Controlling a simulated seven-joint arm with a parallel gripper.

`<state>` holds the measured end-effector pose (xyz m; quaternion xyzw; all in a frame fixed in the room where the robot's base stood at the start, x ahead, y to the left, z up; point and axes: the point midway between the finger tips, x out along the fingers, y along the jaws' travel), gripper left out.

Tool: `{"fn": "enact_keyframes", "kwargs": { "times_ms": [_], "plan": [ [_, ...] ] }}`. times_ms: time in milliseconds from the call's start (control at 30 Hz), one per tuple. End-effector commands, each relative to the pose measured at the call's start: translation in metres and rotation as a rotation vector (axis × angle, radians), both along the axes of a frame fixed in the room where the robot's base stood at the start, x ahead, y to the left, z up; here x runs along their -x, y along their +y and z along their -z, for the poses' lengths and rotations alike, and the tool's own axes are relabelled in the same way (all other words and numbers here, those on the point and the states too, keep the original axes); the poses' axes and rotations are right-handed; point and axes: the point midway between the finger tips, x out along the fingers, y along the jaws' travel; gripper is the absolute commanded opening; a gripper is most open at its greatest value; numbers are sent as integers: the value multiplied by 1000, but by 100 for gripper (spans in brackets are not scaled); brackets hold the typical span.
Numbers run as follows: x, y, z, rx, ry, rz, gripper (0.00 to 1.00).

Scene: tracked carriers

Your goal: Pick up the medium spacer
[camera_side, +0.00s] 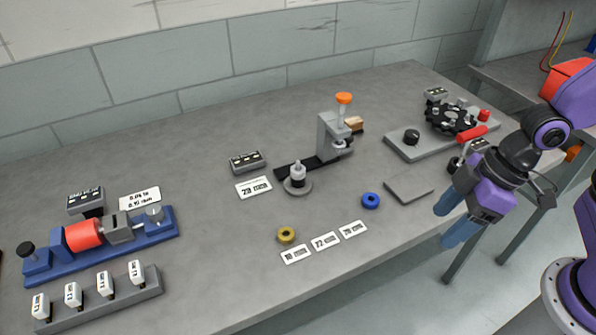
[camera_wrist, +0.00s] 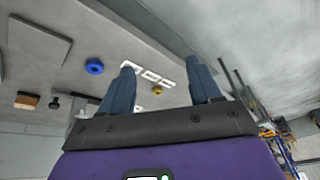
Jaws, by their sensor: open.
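A blue ring spacer (camera_side: 370,201) and a yellow ring spacer (camera_side: 286,235) lie flat on the grey bench, near a row of three white number labels (camera_side: 325,241). I cannot tell which one is the medium spacer. My gripper (camera_side: 446,226) hangs open and empty at the right, beyond the bench's front edge and apart from both rings. In the wrist view my gripper (camera_wrist: 161,65) shows two blue fingers spread wide. There the yellow ring (camera_wrist: 157,91) appears between the fingers in the distance, and the blue ring (camera_wrist: 94,66) is left of them.
A grey press (camera_side: 331,135) with an orange knob and a grey round-based post (camera_side: 298,183) stand behind the rings. A flat grey plate (camera_side: 414,188) lies near my gripper. A rotary fixture (camera_side: 450,118) is back right; a blue vise-like fixture (camera_side: 100,245) is left.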

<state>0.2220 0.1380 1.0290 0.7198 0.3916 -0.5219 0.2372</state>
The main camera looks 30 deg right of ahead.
Motion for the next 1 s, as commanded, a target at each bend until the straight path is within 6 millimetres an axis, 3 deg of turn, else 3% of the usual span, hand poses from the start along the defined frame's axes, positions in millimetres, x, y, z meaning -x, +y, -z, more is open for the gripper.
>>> {"fn": "enact_keyframes", "kwargs": {
  "times_ms": [200,400,700,1000],
  "plan": [
    [-47,33,24,-167,-114,131,63],
    [-93,47,38,-301,-260,251,63],
    [-150,40,45,-452,-523,389,63],
    [-169,30,41,-509,-658,429,63]
  ]
}}
